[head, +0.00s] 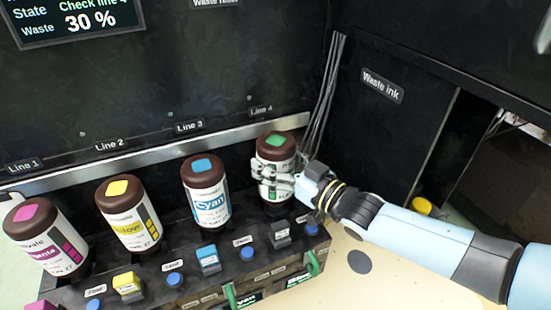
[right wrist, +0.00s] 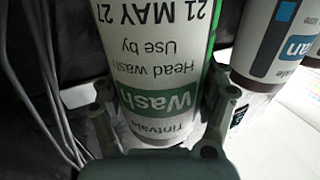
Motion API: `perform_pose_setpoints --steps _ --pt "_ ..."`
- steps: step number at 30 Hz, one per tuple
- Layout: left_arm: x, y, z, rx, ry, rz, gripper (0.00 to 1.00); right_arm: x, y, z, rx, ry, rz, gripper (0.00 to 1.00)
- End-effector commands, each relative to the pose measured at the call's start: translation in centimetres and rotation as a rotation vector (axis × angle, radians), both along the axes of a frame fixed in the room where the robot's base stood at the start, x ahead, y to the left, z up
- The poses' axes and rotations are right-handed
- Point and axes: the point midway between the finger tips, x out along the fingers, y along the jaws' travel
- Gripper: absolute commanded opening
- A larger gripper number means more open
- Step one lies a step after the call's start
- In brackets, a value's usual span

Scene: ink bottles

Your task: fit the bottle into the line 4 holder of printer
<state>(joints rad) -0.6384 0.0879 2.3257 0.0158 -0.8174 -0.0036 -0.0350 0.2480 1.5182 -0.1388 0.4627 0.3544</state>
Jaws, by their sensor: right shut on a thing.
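The bottle stands about upright under the Line 4 label (head: 261,111), over the last holder (head: 277,211) of the row. Whether it is fully seated there I cannot tell, as its lower end is partly hidden by the gripper. In the right wrist view the bottle's label (right wrist: 165,60) reads Wash, Head wash, with the gripper's fingers (right wrist: 157,110) on both sides. My left gripper is not in view.
Magenta (head: 48,237), yellow (head: 130,215) and cyan (head: 206,190) bottles stand at lines 1 to 3, the cyan one closest. The screen (head: 75,18) reads Check line 4, Waste 30 %. A waste ink bay (head: 430,160) opens at right.

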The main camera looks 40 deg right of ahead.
Motion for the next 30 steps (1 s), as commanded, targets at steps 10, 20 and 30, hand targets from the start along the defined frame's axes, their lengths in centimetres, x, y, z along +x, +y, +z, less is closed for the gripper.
perform_pose_setpoints --steps 10,20,30 --pt "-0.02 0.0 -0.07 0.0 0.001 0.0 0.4 0.08 0.03 0.06 0.001 -0.005 0.001 0.22" --pt "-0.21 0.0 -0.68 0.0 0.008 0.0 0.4 0.06 0.04 -0.84 0.001 -0.004 0.001 0.22" --pt "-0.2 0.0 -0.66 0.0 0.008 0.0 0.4 0.07 0.04 -0.85 0.001 -0.005 0.001 0.85"
